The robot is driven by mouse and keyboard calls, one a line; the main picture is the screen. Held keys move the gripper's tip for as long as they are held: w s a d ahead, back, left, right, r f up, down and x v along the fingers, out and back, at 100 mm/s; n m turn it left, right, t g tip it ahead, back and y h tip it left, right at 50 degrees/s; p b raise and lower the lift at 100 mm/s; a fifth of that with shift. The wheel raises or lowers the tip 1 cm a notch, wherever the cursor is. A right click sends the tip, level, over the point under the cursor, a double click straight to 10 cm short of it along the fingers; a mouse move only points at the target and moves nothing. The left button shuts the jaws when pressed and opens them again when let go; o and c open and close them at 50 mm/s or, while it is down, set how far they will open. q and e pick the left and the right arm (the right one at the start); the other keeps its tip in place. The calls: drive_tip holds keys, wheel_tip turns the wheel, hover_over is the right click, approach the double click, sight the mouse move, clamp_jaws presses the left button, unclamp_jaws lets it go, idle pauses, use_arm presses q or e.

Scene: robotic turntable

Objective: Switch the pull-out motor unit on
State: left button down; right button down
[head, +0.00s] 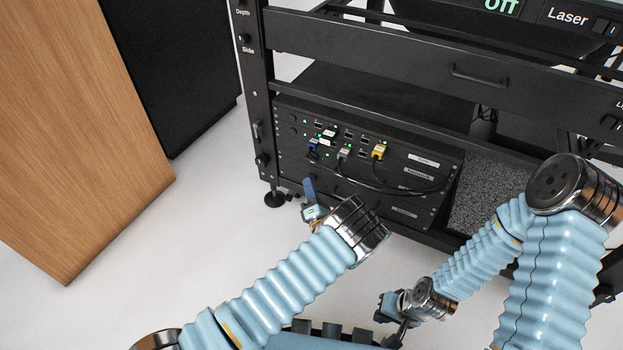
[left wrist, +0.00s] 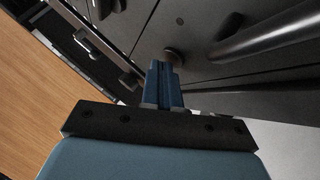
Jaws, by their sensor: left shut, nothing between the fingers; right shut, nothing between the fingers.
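A black rack unit (head: 290,137) with ports, green lights and plugged cables sits low in the black frame. Its small labels are hard to read, and I cannot tell for sure that it is the motor unit. My left gripper (head: 309,190) is shut and empty in front of this unit's lower left part. In the left wrist view its blue fingers (left wrist: 163,78) point at a dark panel, close to a small round knob (left wrist: 174,56); I cannot tell if they touch. My right gripper (head: 388,308) is shut and empty, low over the floor, away from the rack.
A black drawer with a handle (head: 478,77) spans the frame above. A screen reading "Off" (head: 503,6) and a "Laser" label (head: 567,17) are at top right. A wooden cabinet (head: 75,130) stands left, with clear floor (head: 170,250) between.

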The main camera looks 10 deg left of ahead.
use_arm(q)
drive_tip(key=shift+s, duration=0.1)
drive_tip(key=shift+s+a+p, duration=0.2)
drive_tip(key=shift+s+p, duration=0.25)
drive_tip(key=shift+s, duration=0.25)
drive_tip(key=shift+s, duration=0.1)
drive_tip(key=s+p, duration=0.1)
drive_tip(key=s+a, duration=0.1)
drive_tip(key=s, duration=0.1)
drive_tip(key=s+a+p, duration=0.1)
drive_tip(key=s, duration=0.1)
drive_tip(key=shift+s+p, duration=0.25)
drive_tip(key=shift+p, duration=0.05)
